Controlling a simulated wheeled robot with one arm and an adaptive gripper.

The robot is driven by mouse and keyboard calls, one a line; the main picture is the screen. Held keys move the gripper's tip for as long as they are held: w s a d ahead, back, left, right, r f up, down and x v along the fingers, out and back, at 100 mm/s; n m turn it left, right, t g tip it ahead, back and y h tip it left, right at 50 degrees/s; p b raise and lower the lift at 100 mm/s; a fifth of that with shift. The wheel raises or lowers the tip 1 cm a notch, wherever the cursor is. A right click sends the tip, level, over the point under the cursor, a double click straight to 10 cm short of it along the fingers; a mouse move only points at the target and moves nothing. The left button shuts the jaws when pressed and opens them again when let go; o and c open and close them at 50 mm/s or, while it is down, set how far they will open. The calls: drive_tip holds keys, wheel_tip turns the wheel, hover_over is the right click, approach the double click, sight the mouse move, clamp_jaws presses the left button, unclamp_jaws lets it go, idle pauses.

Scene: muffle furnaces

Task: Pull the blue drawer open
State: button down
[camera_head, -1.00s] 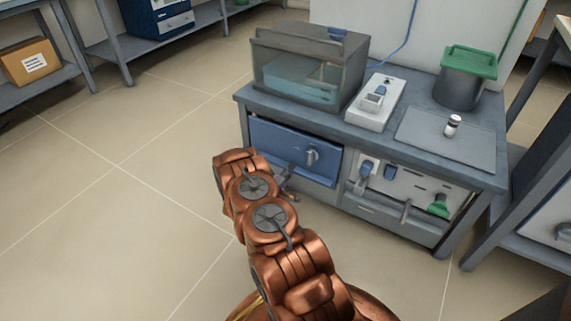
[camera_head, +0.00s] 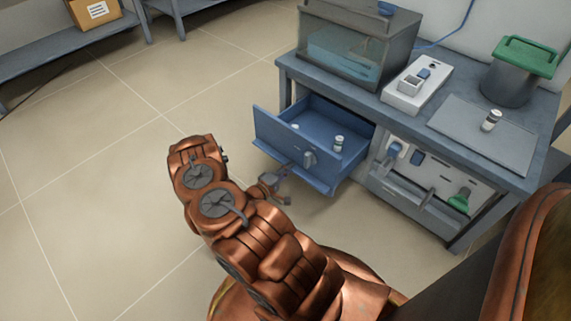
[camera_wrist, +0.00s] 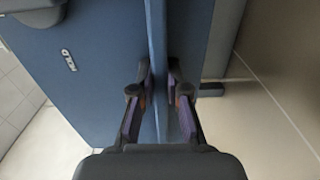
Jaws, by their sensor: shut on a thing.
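The blue drawer (camera_head: 277,137) stands pulled out from the grey bench, its inside showing from above. A white bottle with a dark band (camera_head: 339,144) stands in it, and a small white item (camera_head: 295,126) lies near its left side. A grey latch (camera_head: 309,159) is on the drawer front. My gripper (camera_head: 274,184) is low at the front's lower edge. In the wrist view, the fingers of my gripper (camera_wrist: 160,76) lie on both sides of a thin blue edge of the drawer (camera_wrist: 157,35) and are shut on it.
The grey bench (camera_head: 450,135) carries a glass tank (camera_head: 345,50), a white device (camera_head: 415,88), a green-lidded bin (camera_head: 510,75) and a small bottle (camera_head: 491,120). A panel with a green knob (camera_head: 460,200) is right of the drawer. The floor (camera_head: 110,170) at left is clear.

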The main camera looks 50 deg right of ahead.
drive_tip(key=shift+w+a, duration=0.2)
drive_tip(key=c, duration=1.2)
unclamp_jaws()
drive_tip(key=shift+s, duration=0.1)
drive_tip(key=shift+o, duration=0.2)
drive_tip(key=w+a, duration=0.1)
drive_tip(key=a, duration=1.1)
drive_tip(key=shift+w, duration=0.1)
